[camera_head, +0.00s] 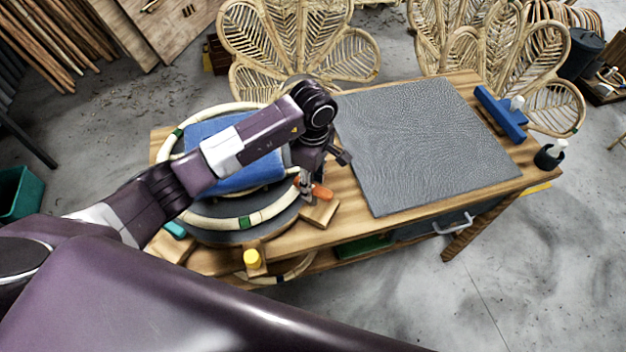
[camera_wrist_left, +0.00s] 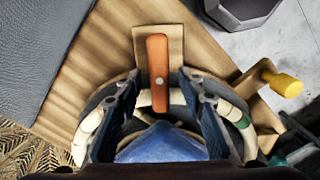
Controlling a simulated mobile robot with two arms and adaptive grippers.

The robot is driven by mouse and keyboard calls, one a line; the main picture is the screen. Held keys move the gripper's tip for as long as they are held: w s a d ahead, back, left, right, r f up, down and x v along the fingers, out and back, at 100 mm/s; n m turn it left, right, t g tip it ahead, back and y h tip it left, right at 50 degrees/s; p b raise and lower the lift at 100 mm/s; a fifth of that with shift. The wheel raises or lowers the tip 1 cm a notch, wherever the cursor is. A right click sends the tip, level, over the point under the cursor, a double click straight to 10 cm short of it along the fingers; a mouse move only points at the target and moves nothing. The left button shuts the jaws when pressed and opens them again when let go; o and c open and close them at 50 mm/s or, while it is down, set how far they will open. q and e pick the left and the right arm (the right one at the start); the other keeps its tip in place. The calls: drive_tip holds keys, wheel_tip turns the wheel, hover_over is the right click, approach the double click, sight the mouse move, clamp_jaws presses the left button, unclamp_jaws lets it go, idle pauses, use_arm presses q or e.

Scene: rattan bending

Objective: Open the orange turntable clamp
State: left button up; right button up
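The orange clamp handle (camera_head: 320,190) sits at the right front edge of the round turntable (camera_head: 225,232), near a small wooden block (camera_head: 320,213). In the left wrist view the orange handle (camera_wrist_left: 158,60) stands between my fingertips, with visible gaps on both sides. My left gripper (camera_head: 308,185) is over the clamp and partly hides it. In the left wrist view my left gripper (camera_wrist_left: 161,88) is open, one finger on each side of the handle. Whether the fingers are level with the handle is hard to tell. My right gripper does not show.
A rattan ring (camera_head: 232,222) and a blue cushion-like block (camera_head: 215,130) lie on the turntable. A yellow knob (camera_head: 252,258) stands at the table's front. A grey mat (camera_head: 425,140) covers the table's right. A blue tool (camera_head: 500,112) and dark bottle (camera_head: 550,155) are farther right.

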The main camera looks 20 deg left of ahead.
use_arm(q)
clamp_jaws()
drive_tip(key=shift+w+n, duration=0.1)
drive_tip(key=shift+n, duration=0.2)
drive_tip(key=shift+f+n+b, duration=0.1)
drive_tip(key=shift+n+b, duration=0.4)
drive_tip(key=shift+b, duration=0.15)
drive_tip(key=n+b, duration=0.2)
drive_tip(key=n, duration=0.1)
drive_tip(key=n+b, duration=0.2)
drive_tip(key=n, duration=0.2)
drive_tip(key=n+b, duration=0.2)
drive_tip(key=n, duration=0.3)
drive_tip(key=shift+n+b, duration=0.9)
drive_tip(key=shift+n, duration=1.2)
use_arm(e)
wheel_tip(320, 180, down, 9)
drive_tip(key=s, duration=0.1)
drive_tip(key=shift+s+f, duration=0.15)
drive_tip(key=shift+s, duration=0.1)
use_arm(q)
drive_tip(key=shift+w+r, duration=0.1)
drive_tip(key=shift+r, duration=0.1)
